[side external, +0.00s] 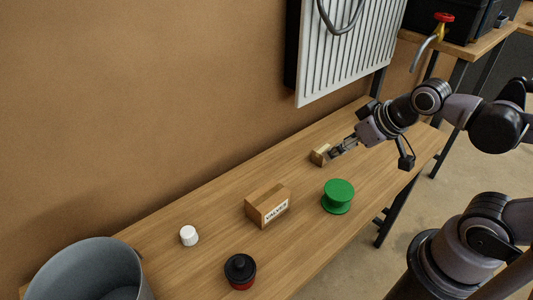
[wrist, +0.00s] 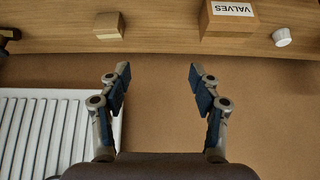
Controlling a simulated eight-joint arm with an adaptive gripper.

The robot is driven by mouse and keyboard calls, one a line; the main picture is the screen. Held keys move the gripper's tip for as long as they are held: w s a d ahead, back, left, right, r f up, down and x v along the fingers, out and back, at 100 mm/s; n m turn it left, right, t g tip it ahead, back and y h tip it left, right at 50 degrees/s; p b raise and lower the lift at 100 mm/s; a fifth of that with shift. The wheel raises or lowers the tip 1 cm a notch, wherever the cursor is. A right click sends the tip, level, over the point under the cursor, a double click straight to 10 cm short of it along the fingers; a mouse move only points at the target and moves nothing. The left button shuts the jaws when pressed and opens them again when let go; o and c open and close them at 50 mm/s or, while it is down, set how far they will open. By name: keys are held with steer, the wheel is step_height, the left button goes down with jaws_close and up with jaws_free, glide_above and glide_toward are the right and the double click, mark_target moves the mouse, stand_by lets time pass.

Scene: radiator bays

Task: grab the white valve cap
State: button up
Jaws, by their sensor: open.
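The white valve cap (side external: 189,235) stands on the wooden bench at the left in the side view, left of the cardboard box. In the wrist view the white valve cap (wrist: 282,37) shows at the upper right, to the right of the box. My gripper (side external: 333,153) is at the far right part of the bench, well away from the cap, close to a small tan block. In the wrist view my gripper (wrist: 158,75) has its two fingers spread with nothing between them.
A box marked VALVES (side external: 267,205) stands between my gripper and the cap. A small tan block (side external: 320,154), a green spool (side external: 338,196), a black and red jar (side external: 240,271) and a grey bucket (side external: 88,267) are on the bench (side external: 195,275). A white radiator (side external: 345,50) hangs behind.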

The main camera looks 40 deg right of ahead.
steer(key=w+a+r+n+g+y, duration=0.1)
steer(key=w+a+r+n+g, duration=0.15)
steer(key=w+a+n, duration=0.35)
steer(key=n+g+h, duration=0.1)
steer(key=n+g, duration=0.4)
steer(key=n, duration=0.7)
glide_above(186, 231)
step_height(186, 231, down, 10)
step_height(186, 231, down, 10)
steer(key=shift+f, duration=0.15)
steer(key=c, duration=0.8)
